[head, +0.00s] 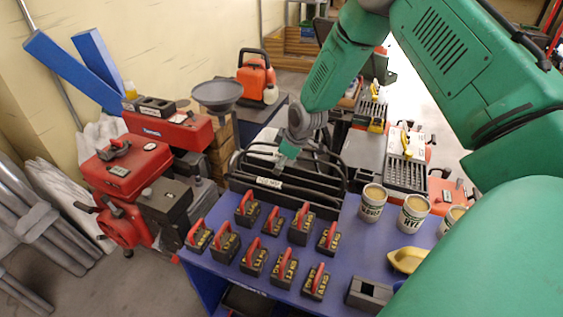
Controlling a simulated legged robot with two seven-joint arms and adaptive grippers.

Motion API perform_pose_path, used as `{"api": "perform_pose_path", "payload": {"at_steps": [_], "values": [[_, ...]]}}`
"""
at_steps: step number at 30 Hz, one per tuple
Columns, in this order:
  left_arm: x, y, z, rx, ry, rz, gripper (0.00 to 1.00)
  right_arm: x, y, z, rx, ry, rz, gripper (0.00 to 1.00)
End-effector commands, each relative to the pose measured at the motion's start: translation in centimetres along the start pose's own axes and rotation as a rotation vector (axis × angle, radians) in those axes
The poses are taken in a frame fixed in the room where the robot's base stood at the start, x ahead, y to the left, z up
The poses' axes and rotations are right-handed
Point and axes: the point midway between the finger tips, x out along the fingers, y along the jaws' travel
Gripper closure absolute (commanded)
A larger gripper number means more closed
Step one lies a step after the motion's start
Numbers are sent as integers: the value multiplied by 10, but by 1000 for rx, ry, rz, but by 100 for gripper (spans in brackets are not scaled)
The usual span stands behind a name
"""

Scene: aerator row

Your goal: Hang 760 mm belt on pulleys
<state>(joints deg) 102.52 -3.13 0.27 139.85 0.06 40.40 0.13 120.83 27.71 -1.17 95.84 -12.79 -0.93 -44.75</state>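My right gripper (290,148) hangs at the end of the green arm that comes in from the right. It is small and partly dark here, over the black open holder (268,183) at the back of the blue table. I cannot tell whether its fingers are open or shut. Thin black curved loops (338,165) rise around the holder near the gripper; I cannot tell whether they are belts or handles, or whether the gripper touches them. No belt of readable length and no pulleys can be made out clearly. My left gripper is not in view.
Several dark weights with red handles (253,257) stand on the blue table (345,262). Tins (413,213), a yellow dish (407,260) and a grey block (368,295) are to the right. A red machine (128,170) stands left, an orange canister (257,77) behind.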

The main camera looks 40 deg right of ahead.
Motion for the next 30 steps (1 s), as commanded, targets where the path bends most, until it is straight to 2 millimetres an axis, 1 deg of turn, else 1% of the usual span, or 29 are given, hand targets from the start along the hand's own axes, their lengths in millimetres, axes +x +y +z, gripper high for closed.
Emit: {"api": "perform_pose_path", "payload": {"at_steps": [15,25,26,27,29,30], "values": [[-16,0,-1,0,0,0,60,-16,3,-6,0,0,0,48],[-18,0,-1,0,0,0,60,-17,3,-7,0,0,0,48],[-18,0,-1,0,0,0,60,-17,3,-7,0,0,0,52],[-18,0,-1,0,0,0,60,-17,3,-7,0,0,0,66],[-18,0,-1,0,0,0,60,-17,3,-7,0,0,-1,87],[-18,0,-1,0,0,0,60,-17,3,-6,0,0,-1,100]]}}
